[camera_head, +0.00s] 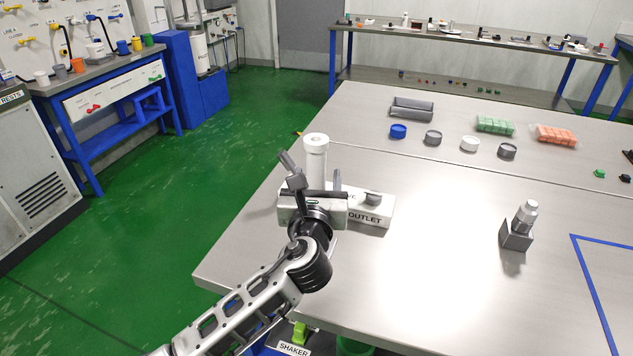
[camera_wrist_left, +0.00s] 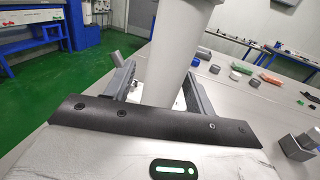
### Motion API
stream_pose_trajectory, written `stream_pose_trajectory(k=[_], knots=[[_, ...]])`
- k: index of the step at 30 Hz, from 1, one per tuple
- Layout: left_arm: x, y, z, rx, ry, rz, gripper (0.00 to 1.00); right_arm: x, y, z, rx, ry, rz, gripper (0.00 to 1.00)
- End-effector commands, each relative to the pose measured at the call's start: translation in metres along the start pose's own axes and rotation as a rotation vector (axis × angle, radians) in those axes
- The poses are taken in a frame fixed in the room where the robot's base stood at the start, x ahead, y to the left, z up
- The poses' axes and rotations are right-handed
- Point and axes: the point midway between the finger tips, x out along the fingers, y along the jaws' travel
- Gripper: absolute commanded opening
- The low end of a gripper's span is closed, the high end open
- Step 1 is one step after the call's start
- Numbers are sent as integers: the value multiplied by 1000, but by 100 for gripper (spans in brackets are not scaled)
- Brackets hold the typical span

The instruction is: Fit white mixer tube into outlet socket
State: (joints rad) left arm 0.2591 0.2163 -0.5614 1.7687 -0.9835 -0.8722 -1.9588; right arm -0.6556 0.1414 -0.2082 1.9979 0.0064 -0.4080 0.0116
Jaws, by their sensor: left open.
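The white mixer tube (camera_head: 316,158) stands upright at the left end of the white block labelled OUTLET (camera_head: 376,214). My left gripper (camera_head: 313,171) is open, with one finger on each side of the tube. In the left wrist view the tube (camera_wrist_left: 165,62) rises between the spread fingers (camera_wrist_left: 158,88), with a visible gap at the left finger. My gripper hides the tube's lower end, so I cannot tell how it sits in the socket. A small grey round part (camera_head: 372,197) sits on the block's right side. My right gripper is not in view.
A silver-topped piece in a dark grey holder (camera_head: 516,235) stands to the right. The table between is clear.

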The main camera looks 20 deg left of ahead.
Motion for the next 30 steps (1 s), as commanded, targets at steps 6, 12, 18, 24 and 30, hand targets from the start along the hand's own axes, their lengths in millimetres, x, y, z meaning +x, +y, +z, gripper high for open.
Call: stream_pose_trajectory(k=[6,12,18,24,30], knots=[[-18,0,-1,0,1,-2,55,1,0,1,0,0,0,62],[-64,0,-2,-1,4,-3,55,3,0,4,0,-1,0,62],[-112,0,-2,-2,3,-2,55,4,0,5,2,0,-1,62],[-145,0,-2,0,2,-2,55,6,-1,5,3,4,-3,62],[-159,0,0,0,0,0,55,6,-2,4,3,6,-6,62]])
